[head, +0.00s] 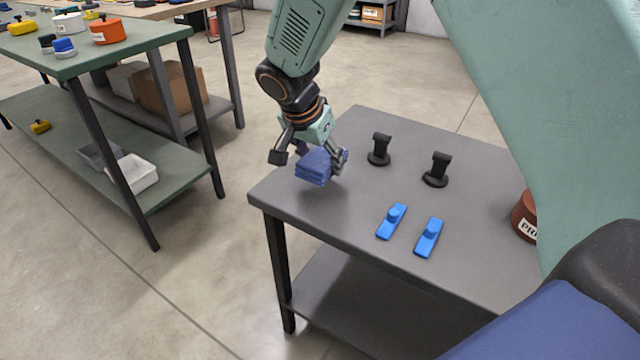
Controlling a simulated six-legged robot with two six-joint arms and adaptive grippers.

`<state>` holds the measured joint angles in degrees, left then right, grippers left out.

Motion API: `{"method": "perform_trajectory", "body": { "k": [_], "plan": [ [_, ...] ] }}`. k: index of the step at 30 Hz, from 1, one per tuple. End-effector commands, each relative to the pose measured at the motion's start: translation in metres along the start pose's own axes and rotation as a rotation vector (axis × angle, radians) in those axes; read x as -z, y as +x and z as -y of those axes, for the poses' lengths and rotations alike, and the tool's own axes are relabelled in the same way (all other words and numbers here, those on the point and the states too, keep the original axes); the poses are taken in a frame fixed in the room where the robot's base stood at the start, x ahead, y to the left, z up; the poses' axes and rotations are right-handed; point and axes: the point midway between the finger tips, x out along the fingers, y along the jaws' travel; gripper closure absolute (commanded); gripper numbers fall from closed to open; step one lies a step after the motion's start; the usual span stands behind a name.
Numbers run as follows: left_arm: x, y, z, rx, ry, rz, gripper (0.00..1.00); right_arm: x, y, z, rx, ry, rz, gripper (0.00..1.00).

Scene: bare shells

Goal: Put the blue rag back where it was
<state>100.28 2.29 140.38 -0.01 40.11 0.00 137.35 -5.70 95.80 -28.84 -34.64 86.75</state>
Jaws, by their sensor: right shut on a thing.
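The blue rag (314,167) is a folded dark-blue block at the far left part of the grey table. My right gripper (309,157) comes down from above with its fingers on either side of the rag and is shut on it. The rag looks slightly above the tabletop, with a soft shadow under it; I cannot tell the exact gap. My left gripper is not in view.
The grey table (350,215) also holds two black stands (379,150), two bright-blue pieces (392,221) and a red-brown container (525,216) at the right. A green table (130,38) with several items stands at the left. The grey table's front left is clear.

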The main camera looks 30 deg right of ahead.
Motion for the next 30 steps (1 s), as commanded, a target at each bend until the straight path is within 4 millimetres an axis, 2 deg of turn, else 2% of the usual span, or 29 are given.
{"method": "perform_trajectory", "body": {
  "k": [11,24,25,30],
  "plan": [
    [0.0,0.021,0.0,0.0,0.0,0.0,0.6,-0.019,0.046,0.001,0.001,-0.001,0.0,0.69],
    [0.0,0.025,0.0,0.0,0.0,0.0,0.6,-0.021,0.051,0.001,0.002,-0.001,-0.001,0.69],
    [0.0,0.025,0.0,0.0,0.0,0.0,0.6,-0.021,0.05,0.001,0.002,-0.001,0.0,0.37],
    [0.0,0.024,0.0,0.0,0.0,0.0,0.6,-0.021,0.05,0.001,0.002,-0.001,0.0,0.22]
  ]
}}
